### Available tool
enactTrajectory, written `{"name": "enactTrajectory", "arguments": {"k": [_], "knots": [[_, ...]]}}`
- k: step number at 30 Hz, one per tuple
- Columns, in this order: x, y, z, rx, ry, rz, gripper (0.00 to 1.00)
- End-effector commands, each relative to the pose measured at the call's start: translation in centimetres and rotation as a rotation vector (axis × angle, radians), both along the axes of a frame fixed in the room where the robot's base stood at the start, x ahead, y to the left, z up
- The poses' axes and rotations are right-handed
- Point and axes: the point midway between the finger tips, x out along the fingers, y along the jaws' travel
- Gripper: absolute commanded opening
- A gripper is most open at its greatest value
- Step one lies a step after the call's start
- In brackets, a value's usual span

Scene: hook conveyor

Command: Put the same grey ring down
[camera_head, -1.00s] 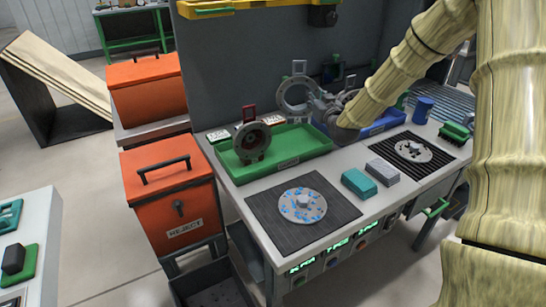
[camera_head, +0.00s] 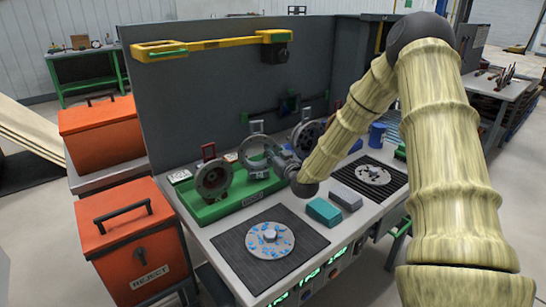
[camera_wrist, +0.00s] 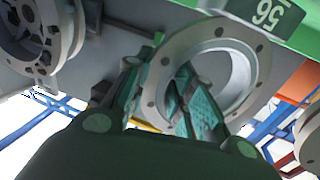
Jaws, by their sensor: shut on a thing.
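The grey ring (camera_head: 243,153) has a small grey tag on top and stands upright at the right end of the green tray (camera_head: 232,206). My gripper (camera_head: 280,158) is shut on its right side. In the wrist view, the teal-padded fingers (camera_wrist: 165,95) pinch the flanged ring (camera_wrist: 180,47), one finger passing through its hole. The tray, with a label reading 56, is close beyond it. I cannot tell whether the ring touches the tray floor. A second ring (camera_head: 212,180) with a red tag stands in the tray's left part.
A dark flanged ring (camera_head: 308,136) stands behind my arm. In front are a dark mat with a blue-spotted disc (camera_head: 269,240), a teal block (camera_head: 323,211) and a grey block (camera_head: 346,197). Orange bins (camera_head: 135,240) flank the bench's left; a grey panel backs it.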

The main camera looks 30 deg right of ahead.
Motion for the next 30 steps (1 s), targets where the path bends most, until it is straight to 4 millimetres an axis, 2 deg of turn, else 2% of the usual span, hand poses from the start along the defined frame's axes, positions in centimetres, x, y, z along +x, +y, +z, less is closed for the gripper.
{"name": "enactTrajectory", "arguments": {"k": [4,17,18,20,21,30], "knots": [[0.0,0.0,-1.4,0.001,0.000,-0.001,0.00],[0.0,0.0,-2.0,0.001,-0.002,0.000,0.00],[0.0,0.0,-1.9,0.001,-0.001,0.000,0.31],[0.0,0.0,-1.9,0.001,-0.001,0.000,0.42],[0.0,0.0,-1.9,0.001,-0.001,0.000,0.46],[0.0,0.0,-1.8,0.001,-0.001,0.000,0.46]]}}
